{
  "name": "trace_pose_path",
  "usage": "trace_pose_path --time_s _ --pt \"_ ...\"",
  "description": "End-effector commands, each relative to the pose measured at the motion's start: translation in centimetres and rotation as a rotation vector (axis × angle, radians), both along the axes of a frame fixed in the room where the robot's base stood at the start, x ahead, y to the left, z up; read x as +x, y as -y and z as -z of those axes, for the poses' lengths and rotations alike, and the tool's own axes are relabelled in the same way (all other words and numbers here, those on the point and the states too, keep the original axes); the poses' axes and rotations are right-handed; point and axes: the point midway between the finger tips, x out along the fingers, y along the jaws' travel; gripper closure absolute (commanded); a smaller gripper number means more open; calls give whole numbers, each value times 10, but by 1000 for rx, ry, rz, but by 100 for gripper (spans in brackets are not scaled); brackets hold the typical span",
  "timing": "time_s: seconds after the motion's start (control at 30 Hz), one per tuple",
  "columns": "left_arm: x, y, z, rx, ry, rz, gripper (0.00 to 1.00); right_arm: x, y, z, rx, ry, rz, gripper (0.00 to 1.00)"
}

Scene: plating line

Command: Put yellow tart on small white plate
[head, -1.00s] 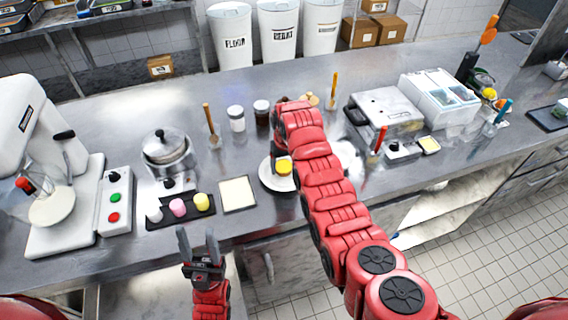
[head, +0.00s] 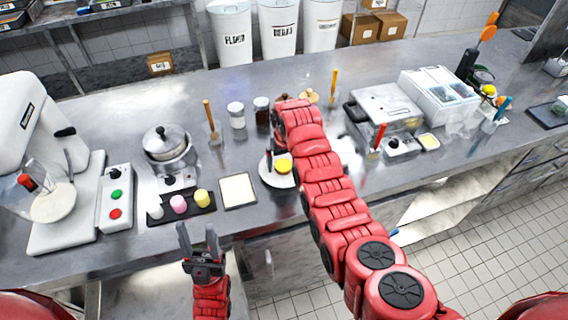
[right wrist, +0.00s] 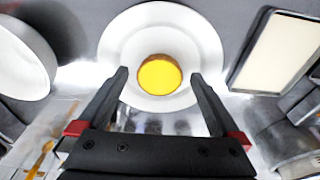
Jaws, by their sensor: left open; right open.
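The yellow tart (head: 284,166) sits on a white plate (head: 268,180) near the counter's front edge. In the right wrist view the tart (right wrist: 160,74) rests on the plate (right wrist: 122,42), a little below its middle. My right gripper (right wrist: 159,76) is open, its fingertips on either side of the tart with gaps visible. Its height above the plate is hard to tell. In the head view my right arm hides most of that gripper. My left gripper (head: 200,247) is open and empty in front of the counter edge.
A dark tray (head: 160,216) with white, pink and yellow pieces and a cream-topped tray (head: 238,191) lie to the left. Another white dish (right wrist: 18,62) is partly visible beside the plate. Two jars (head: 236,115) and a pot (head: 168,150) stand behind.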

Motion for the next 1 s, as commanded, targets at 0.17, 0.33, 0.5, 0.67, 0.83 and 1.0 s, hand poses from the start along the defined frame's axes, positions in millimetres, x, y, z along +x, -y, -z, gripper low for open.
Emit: trace_pose_path --time_s 0.17,0.33,0.5,0.67,0.83,1.0 --pt "0 0 11 0 0 0 50 -3 1 -20 1 3 0 0" --pt "0 0 14 0 -1 0 50 -8 3 -71 2 7 1 0" --pt "0 0 -14 0 0 0 50 -15 6 -104 0 -2 1 0" --pt "0 0 -26 0 0 0 50 -16 6 -112 -1 -2 0 0" --pt "0 0 -29 0 0 0 50 -17 6 -113 -1 -1 1 0" --pt "0 0 -28 0 0 0 50 -17 6 -112 -1 0 1 0"
